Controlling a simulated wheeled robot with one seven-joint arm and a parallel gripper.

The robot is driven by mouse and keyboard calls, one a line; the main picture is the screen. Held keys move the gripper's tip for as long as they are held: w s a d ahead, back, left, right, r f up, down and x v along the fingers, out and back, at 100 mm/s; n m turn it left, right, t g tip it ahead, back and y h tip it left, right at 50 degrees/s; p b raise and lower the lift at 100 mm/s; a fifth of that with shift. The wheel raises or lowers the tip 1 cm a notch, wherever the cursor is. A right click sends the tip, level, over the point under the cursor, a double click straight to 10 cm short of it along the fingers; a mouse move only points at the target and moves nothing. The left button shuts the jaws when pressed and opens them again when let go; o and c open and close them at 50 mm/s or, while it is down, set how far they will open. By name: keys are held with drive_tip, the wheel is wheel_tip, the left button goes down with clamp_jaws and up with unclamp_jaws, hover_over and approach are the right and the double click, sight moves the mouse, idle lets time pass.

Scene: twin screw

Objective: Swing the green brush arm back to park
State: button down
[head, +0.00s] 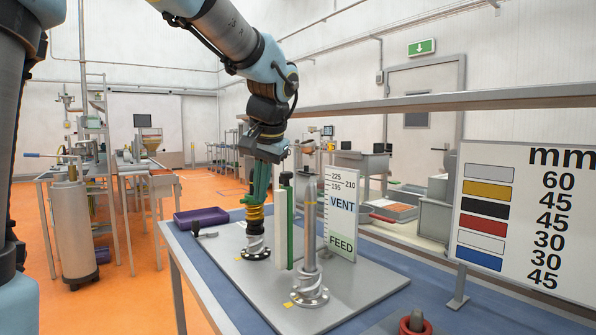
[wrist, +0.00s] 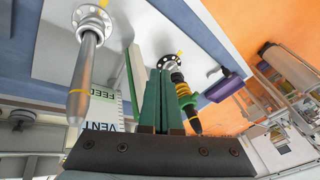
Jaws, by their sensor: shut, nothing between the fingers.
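A narrow upright white-and-green piece (head: 290,228) stands between the two posts in the head view. It shows as a pale strip in the wrist view (wrist: 136,70). I cannot tell for certain that it is the green brush arm. My gripper (head: 261,202) has teal fingers, shut and empty, pointing down beside the left post. The shut fingers also fill the middle of the wrist view (wrist: 157,75). The left post (head: 255,222) carries yellow and dark rings, also visible in the wrist view (wrist: 183,92). The fingers partly hide its upper end.
A bare grey post (head: 309,235) rises from a flange at the right. A VENT/FEED scale board (head: 341,215) stands behind it. A dark-handled lever (head: 205,235) and a purple tray (head: 201,219) lie left. A red knob (head: 415,320) is at the front edge. The plate's front left is clear.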

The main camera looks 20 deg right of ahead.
drive_tip(key=s+d+r+m+t+h, duration=0.15)
drive_tip(key=s+d+r, duration=0.45)
drive_tip(key=d+r, duration=0.6)
drive_tip(key=w+a+f+p, duration=0.2)
drive_tip(key=w+f, duration=0.6)
drive_tip(key=shift+w+a, duration=0.2)
drive_tip(key=shift+w, duration=0.1)
drive_tip(key=shift+m+t, duration=0.25)
drive_tip(key=shift+m, duration=0.1)
